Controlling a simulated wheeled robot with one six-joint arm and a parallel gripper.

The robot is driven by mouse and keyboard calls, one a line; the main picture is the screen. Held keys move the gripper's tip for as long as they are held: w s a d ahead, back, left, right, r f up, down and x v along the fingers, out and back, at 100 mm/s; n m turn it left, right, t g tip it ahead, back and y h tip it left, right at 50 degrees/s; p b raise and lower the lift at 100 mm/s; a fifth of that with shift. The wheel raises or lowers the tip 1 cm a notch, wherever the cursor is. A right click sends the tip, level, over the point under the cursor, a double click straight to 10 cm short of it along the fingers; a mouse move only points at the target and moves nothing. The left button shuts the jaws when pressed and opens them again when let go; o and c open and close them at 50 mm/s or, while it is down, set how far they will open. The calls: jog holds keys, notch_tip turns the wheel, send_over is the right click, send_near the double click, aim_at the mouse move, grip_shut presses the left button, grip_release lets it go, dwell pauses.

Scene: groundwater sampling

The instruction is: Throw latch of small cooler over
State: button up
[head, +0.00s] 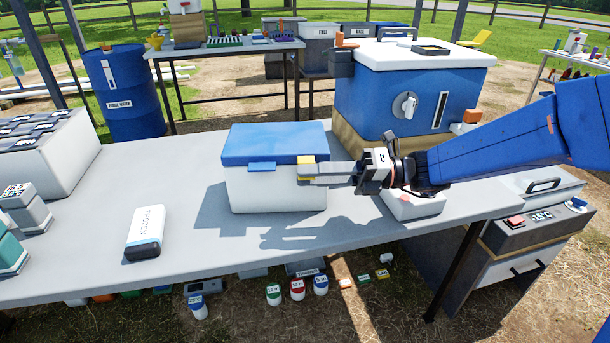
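The small cooler (275,190) is a white box with a blue lid (265,143), standing on the grey table; the lid is down. A blue latch tab (262,167) shows on its front, below the lid's edge. My gripper (306,172) reaches in from the right, with its grey fingers in front of the cooler's right front part. A small yellow piece (306,159) shows at the fingertips; I cannot tell whether it belongs to the gripper or the cooler. I cannot tell whether the fingers touch the cooler or how far apart they are.
A large blue box with a white lid (395,100) stands behind my gripper. A small white device (413,206) sits under my wrist.

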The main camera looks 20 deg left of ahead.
jog(key=shift+x, duration=0.85)
grip_shut()
jog(key=shift+f+n, duration=0.1)
jog(key=shift+n, duration=0.2)
jog(key=shift+s+d+f+n, duration=0.15)
jog(key=shift+f+n, duration=0.5)
jog(key=shift+n, duration=0.8)
jog(key=shift+s+f+n, duration=0.2)
jog(key=shift+f+n, duration=0.4)
jog(key=shift+n, duration=0.9)
jog(key=shift+s+d+f+n, duration=0.15)
jog(key=shift+f+n, duration=0.5)
jog(key=shift+n, duration=0.8)
